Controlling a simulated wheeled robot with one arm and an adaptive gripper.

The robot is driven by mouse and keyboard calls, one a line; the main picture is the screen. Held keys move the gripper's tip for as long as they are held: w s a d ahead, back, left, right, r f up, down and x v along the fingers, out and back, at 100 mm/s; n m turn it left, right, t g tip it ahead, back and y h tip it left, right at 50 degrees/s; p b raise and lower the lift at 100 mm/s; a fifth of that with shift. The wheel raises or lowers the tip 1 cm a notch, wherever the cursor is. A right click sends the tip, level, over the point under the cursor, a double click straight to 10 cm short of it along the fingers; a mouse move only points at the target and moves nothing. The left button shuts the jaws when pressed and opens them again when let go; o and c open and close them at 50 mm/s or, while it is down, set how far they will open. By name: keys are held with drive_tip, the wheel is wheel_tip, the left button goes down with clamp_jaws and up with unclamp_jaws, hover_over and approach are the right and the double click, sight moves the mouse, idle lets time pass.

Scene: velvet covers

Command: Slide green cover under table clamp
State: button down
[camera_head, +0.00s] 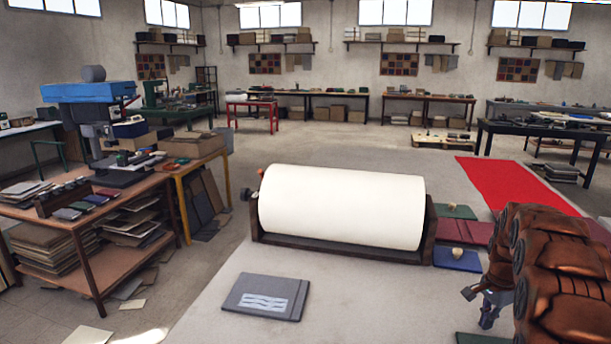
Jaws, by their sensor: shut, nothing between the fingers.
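Another green flat piece (482,339) shows at the bottom edge, cut off by the frame and partly behind my arm. I cannot tell which is the task's cover. My gripper (480,307) is at the lower right, shut and empty, above the pale surface and in front of the blue cover. My copper-coloured arm hides part of the surface there. I cannot make out a table clamp for certain.
A big white roll (340,205) in a dark cradle fills the middle. Blue (455,262) and dark red (476,233) covers lie at its right. A grey folder (265,296) lies in front, with clear surface around it. A cluttered workbench (125,190) stands at left.

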drive_tip(key=shift+f, duration=0.55)
drive_tip(key=shift+r+b, duration=0.15)
drive_tip(key=shift+b, duration=0.3)
drive_tip(key=shift+s, duration=0.15)
idle(0.4)
drive_tip(key=shift+s+a+b, duration=0.15)
drive_tip(key=shift+s+b, duration=0.2)
drive_tip(key=shift+b, duration=0.05)
drive_tip(key=shift+s, duration=0.1)
